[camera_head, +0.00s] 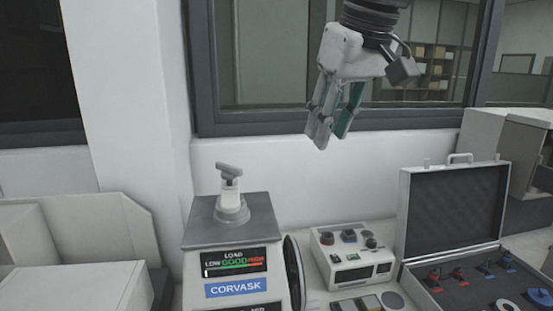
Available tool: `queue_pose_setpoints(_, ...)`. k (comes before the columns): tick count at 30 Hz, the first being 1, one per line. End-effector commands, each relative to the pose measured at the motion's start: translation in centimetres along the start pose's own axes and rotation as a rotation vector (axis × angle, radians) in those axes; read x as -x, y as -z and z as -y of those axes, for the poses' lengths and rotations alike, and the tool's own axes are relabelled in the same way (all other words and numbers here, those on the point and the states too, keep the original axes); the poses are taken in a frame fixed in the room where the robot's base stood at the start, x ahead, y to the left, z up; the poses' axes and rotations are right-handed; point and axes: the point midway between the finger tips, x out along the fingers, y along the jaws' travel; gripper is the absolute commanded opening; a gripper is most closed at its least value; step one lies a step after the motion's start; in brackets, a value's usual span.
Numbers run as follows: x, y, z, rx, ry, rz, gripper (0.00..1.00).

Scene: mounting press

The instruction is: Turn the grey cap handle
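The grey cap handle (230,171) is a short T-shaped bar on a post with a round base. It stands upright on the flat grey top (202,229) of the mounting press (192,268). The press front carries a LOAD display with LOW, GOOD and HIGH marks and a blue CORVASK label. My gripper (325,137) hangs above and to the right of the handle, apart from it. Its fingers point down. They overlap from this angle, so the gap between them is hard to judge, and I see nothing held.
A small control box (350,240) with knobs stands right of the press. An open case (452,210) with a raised foam-lined lid holds several red and blue parts at the right. White boxes (75,285) stand at the left. A wall and window are behind.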

Motion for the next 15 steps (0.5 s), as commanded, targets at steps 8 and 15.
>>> queue_pose_setpoints(8, -2.5, 11.0, 4.4, 0.262, 0.138, 0.011, 0.30)
queue_pose_setpoints(15, -3.8, 14.9, 7.0, 0.384, 0.207, 0.006, 0.30)
